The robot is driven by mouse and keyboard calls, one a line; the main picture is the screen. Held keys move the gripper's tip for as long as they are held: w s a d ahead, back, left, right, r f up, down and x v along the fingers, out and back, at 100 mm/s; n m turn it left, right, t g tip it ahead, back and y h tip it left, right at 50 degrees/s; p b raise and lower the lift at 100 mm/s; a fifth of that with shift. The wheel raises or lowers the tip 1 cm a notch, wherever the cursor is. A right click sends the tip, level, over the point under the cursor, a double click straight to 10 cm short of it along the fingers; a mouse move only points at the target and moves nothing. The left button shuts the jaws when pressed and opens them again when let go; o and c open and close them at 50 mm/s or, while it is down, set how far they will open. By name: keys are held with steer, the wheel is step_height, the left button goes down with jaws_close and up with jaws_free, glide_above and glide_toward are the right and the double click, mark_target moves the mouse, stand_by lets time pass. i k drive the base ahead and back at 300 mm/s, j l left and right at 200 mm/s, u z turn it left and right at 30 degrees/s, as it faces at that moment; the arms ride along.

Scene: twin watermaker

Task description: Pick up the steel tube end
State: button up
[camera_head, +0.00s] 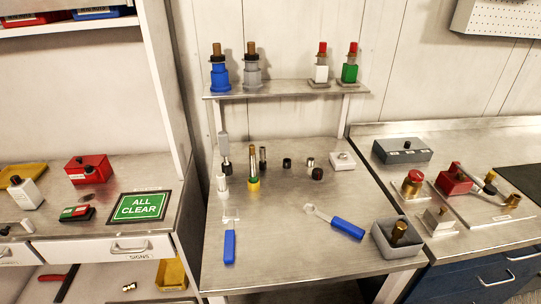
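Several small upright parts stand on the steel middle bench (300,250). A slim tube with a steel-coloured shaft (262,157) stands just behind and right of a brass-topped cylinder with a yellow base (253,168). It may be the steel tube end, but I cannot tell for certain at this size. A small short piece with a pale shiny side (310,162) stands farther right, behind a dark round fitting (317,174). My gripper is not in view.
Two blue-handled tools (229,247) (348,228) lie at the front of the bench. A grey bin (378,236) with a brass fitting stands front right. A raised shelf (287,89) with coloured valves crosses the back. The bench's middle front is clear.

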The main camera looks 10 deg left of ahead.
mark_target(262, 150)
steer(key=j+u, duration=0.15)
steer(key=j, duration=0.25)
steer(key=i+j+u, duration=0.15)
steer(key=j, duration=0.2)
steer(key=i+j+u, duration=0.15)
steer(key=j, duration=0.25)
steer(key=i+j+u, duration=0.15)
steer(key=j, duration=0.2)
steer(key=k+j, duration=0.05)
